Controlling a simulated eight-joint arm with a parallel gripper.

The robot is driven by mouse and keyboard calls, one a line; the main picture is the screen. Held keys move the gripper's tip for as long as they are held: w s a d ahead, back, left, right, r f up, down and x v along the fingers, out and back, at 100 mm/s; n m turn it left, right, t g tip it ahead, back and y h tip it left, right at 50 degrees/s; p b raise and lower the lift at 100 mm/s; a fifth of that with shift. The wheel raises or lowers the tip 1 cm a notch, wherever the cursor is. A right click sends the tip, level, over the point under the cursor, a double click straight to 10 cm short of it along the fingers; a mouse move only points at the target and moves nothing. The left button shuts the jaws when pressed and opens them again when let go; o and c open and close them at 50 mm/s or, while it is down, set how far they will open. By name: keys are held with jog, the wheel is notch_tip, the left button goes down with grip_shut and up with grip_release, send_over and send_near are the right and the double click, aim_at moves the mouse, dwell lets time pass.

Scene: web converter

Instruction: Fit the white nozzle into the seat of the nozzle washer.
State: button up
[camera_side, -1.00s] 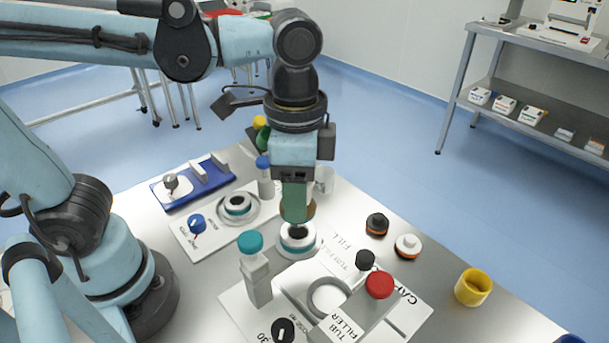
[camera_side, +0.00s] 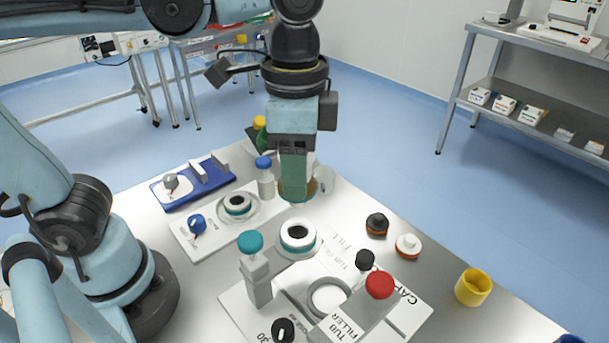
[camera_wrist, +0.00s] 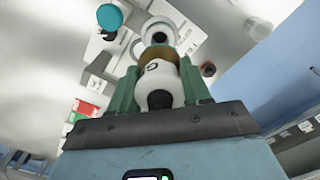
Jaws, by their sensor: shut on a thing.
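My gripper (camera_side: 294,192) has green fingers and is shut on the white nozzle, which shows in the wrist view (camera_wrist: 160,80) as a white body with a black end and a brown flange. In the side view the fingers mostly hide it; a brown edge (camera_side: 312,188) shows beside them. The nozzle hangs in the air above the table. A white panel (camera_side: 182,235) with a blue knob carries a round, dark-centred seat (camera_side: 238,203), which may be the nozzle washer; its lettering is too small to read. My gripper is right of and above it.
A white ring holder with a teal band (camera_side: 298,237) stands empty in front, near a teal-topped post (camera_side: 250,243). The tub filler (camera_side: 350,327) has a red knob. Black (camera_side: 376,223) and white (camera_side: 407,245) caps and a yellow cup (camera_side: 473,287) stand right. A blue-capped bottle (camera_side: 264,175) stands near my gripper.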

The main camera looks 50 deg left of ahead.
jog(key=shift+a, duration=0.1)
jog(key=a+f+n, duration=0.3)
jog(key=a, duration=0.6)
jog(key=a+f+n, duration=0.3)
jog(key=a, duration=0.7)
jog(key=shift+a+f, duration=0.15)
jog(key=shift+f, duration=0.15)
jog(key=shift+f, duration=2.8)
jog(key=shift+f, duration=1.9)
jog(key=o, duration=1.4)
